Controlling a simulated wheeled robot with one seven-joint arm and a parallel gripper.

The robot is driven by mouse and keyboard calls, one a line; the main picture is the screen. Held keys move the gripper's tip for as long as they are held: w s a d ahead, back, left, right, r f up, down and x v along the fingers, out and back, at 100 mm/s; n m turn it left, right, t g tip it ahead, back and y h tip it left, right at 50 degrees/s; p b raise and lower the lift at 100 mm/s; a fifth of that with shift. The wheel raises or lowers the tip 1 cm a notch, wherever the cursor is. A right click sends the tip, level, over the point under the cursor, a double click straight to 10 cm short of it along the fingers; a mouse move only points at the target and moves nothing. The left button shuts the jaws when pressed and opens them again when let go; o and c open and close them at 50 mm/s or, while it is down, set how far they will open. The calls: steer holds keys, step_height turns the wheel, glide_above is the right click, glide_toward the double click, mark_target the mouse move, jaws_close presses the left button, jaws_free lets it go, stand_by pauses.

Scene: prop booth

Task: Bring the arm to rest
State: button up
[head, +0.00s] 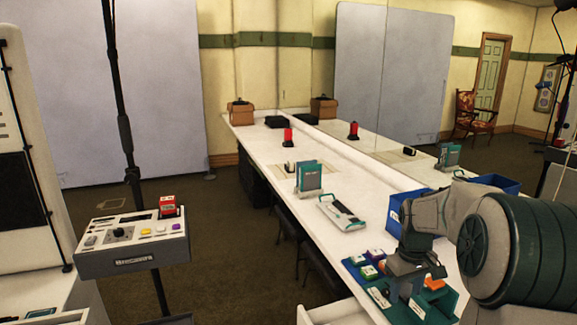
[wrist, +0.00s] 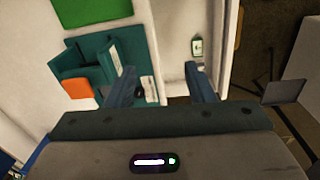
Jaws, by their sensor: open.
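My arm reaches in from the right of the head view over the near end of the long white counter (head: 345,190). My gripper (head: 402,288) hangs low there, close to a teal tray (head: 447,302). In the wrist view my gripper (wrist: 162,82) shows its two dark fingers wide apart, with nothing held between them. My arm hides part of the counter's near right end.
Blue bins (head: 394,218) (head: 497,183) stand beside my arm. Small coloured blocks (head: 371,272) sit near the tray. An open white drawer (head: 330,312) juts out at the counter's front. A control console (head: 130,242) stands left, with open floor between.

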steer(key=s+a+r+m+t, duration=0.1)
steer(key=s+a+r, duration=0.1)
steer(key=s+a, duration=0.4)
steer(key=s+a+r+m+t, duration=0.1)
steer(key=s+a, duration=0.6)
steer(key=s, duration=1)
steer(key=shift+a+r+m+t, duration=0.15)
steer(key=shift+r+m+t, duration=0.15)
steer(key=shift+r+m, duration=0.4)
